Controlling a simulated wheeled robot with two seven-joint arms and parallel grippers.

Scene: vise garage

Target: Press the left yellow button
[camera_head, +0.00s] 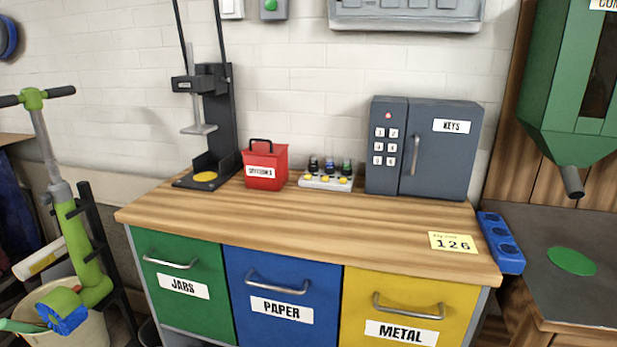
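A small white panel (325,184) sits on the wooden worktop between the red box and the grey key cabinet. Yellow buttons sit in a row along its front: a left yellow button (310,177), a middle one (327,180) and a right one (343,181). Small dark bottle-like pieces stand behind them, with blue (329,165) and green (346,167) tints on two. Whether any button is pressed is too small to tell. Neither of my grippers is in view.
On the worktop (300,220), a black press stand (214,115) and red box (264,166) stand left of the panel; the grey key cabinet (423,148) stands right. The worktop's front is clear except for a yellow "126" label (453,242). Green, blue and yellow drawers are below.

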